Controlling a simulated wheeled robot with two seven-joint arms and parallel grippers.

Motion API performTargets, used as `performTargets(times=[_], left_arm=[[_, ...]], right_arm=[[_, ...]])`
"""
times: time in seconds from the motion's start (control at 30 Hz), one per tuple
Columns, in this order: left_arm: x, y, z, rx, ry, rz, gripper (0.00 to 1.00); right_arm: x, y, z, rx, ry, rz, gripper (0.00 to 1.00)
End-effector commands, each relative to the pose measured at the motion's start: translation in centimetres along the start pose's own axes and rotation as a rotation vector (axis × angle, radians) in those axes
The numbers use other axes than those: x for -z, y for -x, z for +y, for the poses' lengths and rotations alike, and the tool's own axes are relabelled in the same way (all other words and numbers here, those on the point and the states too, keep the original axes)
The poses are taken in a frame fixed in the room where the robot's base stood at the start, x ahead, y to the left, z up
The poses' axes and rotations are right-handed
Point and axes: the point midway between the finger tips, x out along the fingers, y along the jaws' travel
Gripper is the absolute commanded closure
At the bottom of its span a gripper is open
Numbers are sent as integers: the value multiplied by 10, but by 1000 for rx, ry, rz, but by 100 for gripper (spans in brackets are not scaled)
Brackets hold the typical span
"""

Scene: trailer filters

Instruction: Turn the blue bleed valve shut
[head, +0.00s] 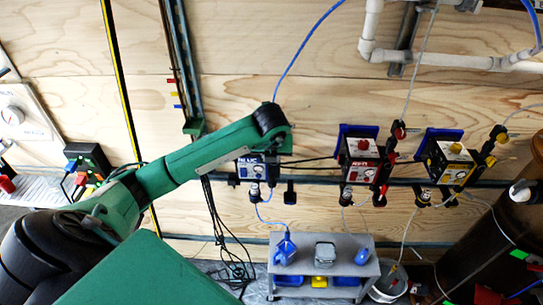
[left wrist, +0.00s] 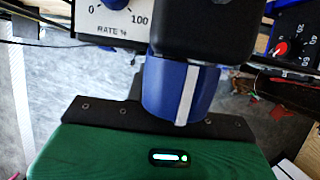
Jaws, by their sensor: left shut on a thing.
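The blue bleed valve (left wrist: 160,92) shows in the left wrist view as a round blue knob with a white stripe, under a black block. The stripe runs nearly straight up and down in the picture. My left gripper (left wrist: 178,118) is shut on this knob, its dark jaw parts on either side of it. In the head view my left arm reaches from the left to the blue pump (head: 258,170) on the wall rail. My wrist hides part of that pump, and I cannot make out the valve or the fingertips there. My right gripper is not in view.
A red pump (head: 362,150) and a yellow pump (head: 450,162) hang on the rail to the right. A grey bench (head: 345,290) below carries a blue jug (head: 285,250) and other items. A white rate dial (left wrist: 112,14) is close to the knob. Tubes and cables hang around the pumps.

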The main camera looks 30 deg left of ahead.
Motion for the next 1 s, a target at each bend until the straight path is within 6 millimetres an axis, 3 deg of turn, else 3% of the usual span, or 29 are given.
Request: performTargets(times=[0.03,0.13,0.57,0.93,1.0], left_arm=[[2,-1,0,-2,-2,4,74],[2,-1,0,-1,-2,4,56],[0,10,-1,3,-1,0,56],[1,83,-1,5,-1,-5,56],[-2,97,0,0,-2,-5,56]], right_arm=[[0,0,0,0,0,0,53],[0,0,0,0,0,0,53],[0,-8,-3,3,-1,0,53],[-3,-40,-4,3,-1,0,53],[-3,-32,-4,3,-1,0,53]])
